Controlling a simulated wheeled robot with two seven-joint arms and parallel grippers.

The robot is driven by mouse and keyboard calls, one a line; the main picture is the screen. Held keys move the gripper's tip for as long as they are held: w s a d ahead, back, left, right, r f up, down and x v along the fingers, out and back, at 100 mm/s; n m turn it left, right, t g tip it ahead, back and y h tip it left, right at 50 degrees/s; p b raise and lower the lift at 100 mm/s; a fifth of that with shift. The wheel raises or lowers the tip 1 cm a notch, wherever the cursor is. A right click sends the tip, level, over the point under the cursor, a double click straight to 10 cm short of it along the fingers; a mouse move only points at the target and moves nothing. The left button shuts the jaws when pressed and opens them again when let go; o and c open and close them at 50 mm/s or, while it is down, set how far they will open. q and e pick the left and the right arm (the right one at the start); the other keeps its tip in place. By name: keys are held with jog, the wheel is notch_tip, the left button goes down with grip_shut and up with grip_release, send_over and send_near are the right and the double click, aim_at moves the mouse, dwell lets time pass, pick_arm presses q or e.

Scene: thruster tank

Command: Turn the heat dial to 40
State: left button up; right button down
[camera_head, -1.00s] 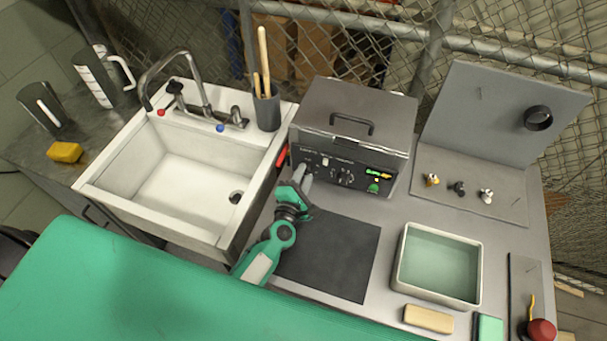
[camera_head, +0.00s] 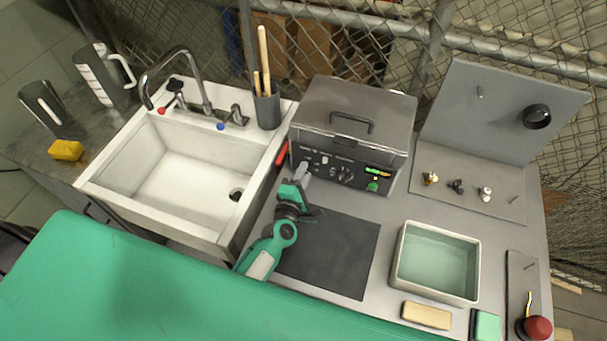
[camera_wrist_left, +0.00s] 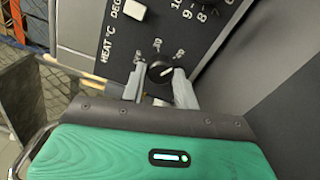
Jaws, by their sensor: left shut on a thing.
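The heat dial (camera_wrist_left: 159,72) is a round black knob on the dark control panel (camera_wrist_left: 184,22), below the "HEAT °C" lettering in the left wrist view. Its white mark points up and to the right, between two printed numbers too blurred to read surely. My left gripper (camera_wrist_left: 159,84) has one finger on each side of the dial and is shut on it. In the head view my left gripper (camera_head: 303,172) reaches the left end of the front panel (camera_head: 343,171) of the grey lidded tank (camera_head: 354,107), and its fingers hide the dial. My right gripper is not in view.
A white sink (camera_head: 185,171) stands left of the tank. A dark mat (camera_head: 331,256) lies in front of it, below my arm. A water-filled tray (camera_head: 437,262), a tan block (camera_head: 426,316) and small metal parts (camera_head: 456,186) are to the right.

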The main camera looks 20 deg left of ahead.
pick_arm(q)
jog(key=o, duration=1)
jog(key=shift+s+f, duration=0.15)
jog(key=shift+s, duration=0.4)
jog(key=s+b, duration=0.4)
jog(key=s, duration=0.7)
jog(key=shift+s+a, duration=0.1)
jog(key=shift+s, duration=0.3)
jog(key=shift+s+r, duration=0.25)
jog(key=shift+s, duration=0.25)
